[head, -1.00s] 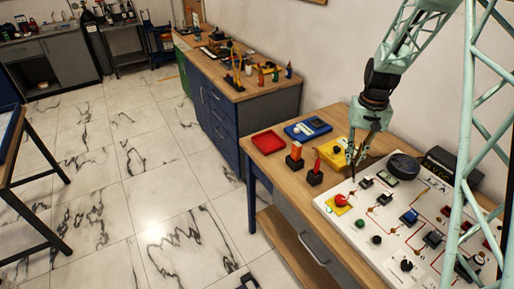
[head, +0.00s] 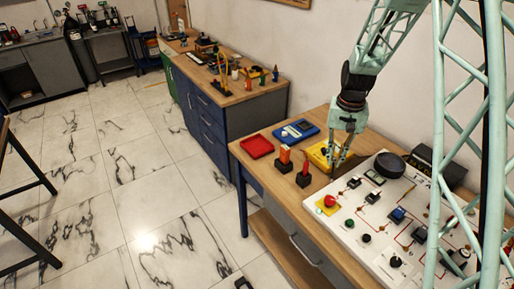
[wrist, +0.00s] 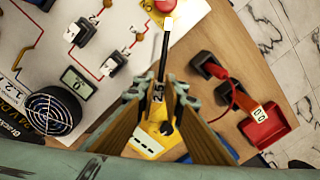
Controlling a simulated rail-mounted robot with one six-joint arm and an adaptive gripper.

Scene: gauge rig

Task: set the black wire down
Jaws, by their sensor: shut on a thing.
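My gripper (head: 339,165) hangs over the bench between the yellow case (head: 317,154) and the white panel (head: 347,222). The wire's far end points toward the red button (wrist: 165,5) on the panel. Whether the wire touches the panel or the bench cannot be told. In the head view the wire is too small to make out.
Two black holders stand left of the gripper, one with an orange piece (head: 284,154) and one with a red piece (head: 305,167). A red tray (head: 257,146) and a blue case (head: 297,131) lie behind. A black round fan (head: 389,165) stands on the panel.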

